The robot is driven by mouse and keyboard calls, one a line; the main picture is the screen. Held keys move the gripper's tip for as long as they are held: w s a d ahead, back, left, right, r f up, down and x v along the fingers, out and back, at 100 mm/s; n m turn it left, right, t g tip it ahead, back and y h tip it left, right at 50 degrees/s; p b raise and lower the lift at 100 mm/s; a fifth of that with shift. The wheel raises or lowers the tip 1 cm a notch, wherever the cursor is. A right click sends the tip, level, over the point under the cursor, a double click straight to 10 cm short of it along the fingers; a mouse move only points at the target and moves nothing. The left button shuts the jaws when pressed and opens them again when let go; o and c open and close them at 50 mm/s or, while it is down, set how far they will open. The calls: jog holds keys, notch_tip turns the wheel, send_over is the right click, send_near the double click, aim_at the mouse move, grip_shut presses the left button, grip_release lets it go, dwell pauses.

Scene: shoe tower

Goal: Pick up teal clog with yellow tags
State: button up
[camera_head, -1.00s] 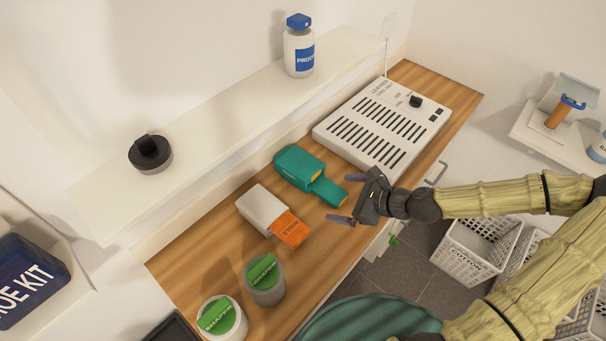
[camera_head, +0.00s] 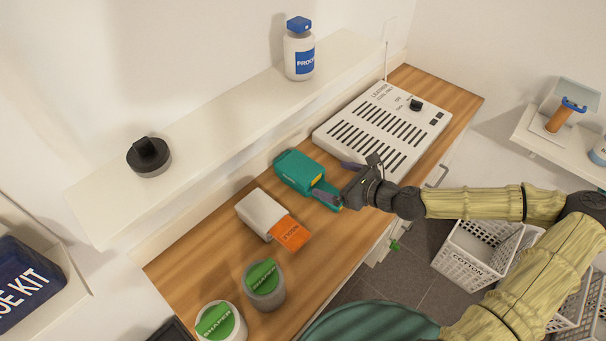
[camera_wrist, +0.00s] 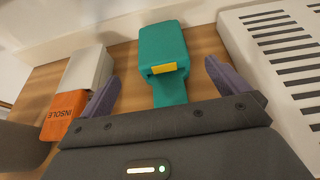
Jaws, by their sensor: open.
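The teal clog with yellow tags (camera_head: 302,171) lies on the wooden counter, between a white-and-orange box and a white slotted unit. In the wrist view the teal clog (camera_wrist: 163,57) lies straight ahead, its yellow tag facing me and its narrower teal part running toward my gripper. My gripper (camera_head: 335,181) is open, with its purple fingers at the near end of the clog. In the wrist view my gripper (camera_wrist: 160,85) has one finger on each side of the clog's narrow part, with gaps between. The nearest end of that part is hidden behind the gripper body.
The white-and-orange insole box (camera_head: 268,218) lies close on the left. The white slotted unit (camera_head: 383,125) is close on the right. Two green-lidded shaper tins (camera_head: 264,285) stand at the front left. A white shelf (camera_head: 220,120) runs behind the wooden counter (camera_head: 205,255).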

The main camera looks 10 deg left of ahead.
aim_at(305, 169)
jog(key=x, duration=0.7)
jog(key=shift+a, duration=0.15)
jog(key=shift+a, duration=0.1)
jog(key=p+x, duration=0.1)
jog(key=x, duration=0.4)
jog(key=shift+w, duration=0.2)
jog(key=shift+c, duration=0.4)
jog(key=c, duration=0.9)
notch_tip(305, 169, up, 10)
